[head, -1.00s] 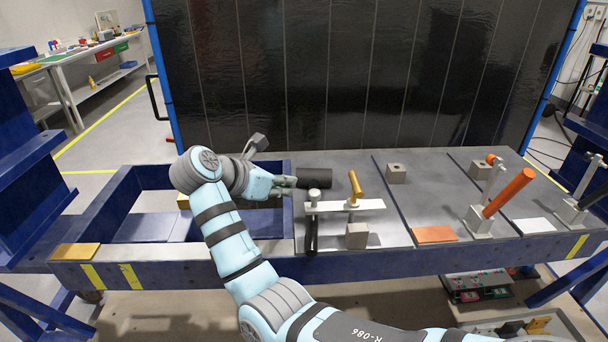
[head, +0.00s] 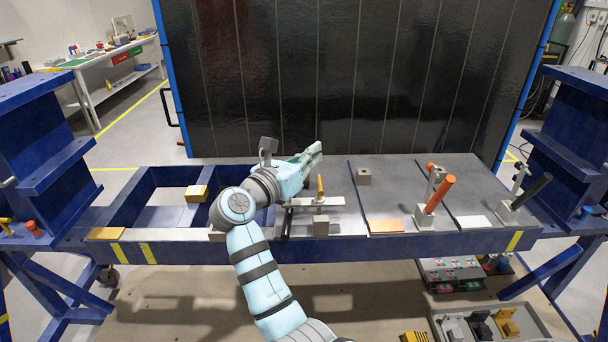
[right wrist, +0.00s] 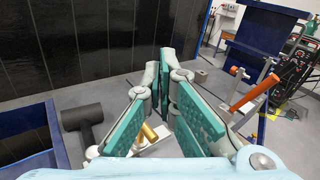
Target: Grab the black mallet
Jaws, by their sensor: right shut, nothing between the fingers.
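The black mallet (right wrist: 82,117) lies on the table at the left in the right wrist view, its dark head beside the blue frame's edge. In the head view my right arm hides most of it. My right gripper (head: 314,150) is raised above the table, pointing toward the back right. Its green-padded fingers (right wrist: 164,58) come together at the tips with nothing between them. The mallet is outside the fingers, to their left in the wrist view. My left gripper is out of view.
A clamp with a yellow handle (head: 320,188) stands close below the right gripper. An orange-handled clamp (head: 436,194) and a black-handled clamp (head: 526,194) stand farther right. A dark panel (head: 350,80) rises behind the table. A small block (head: 363,176) sits on the tabletop.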

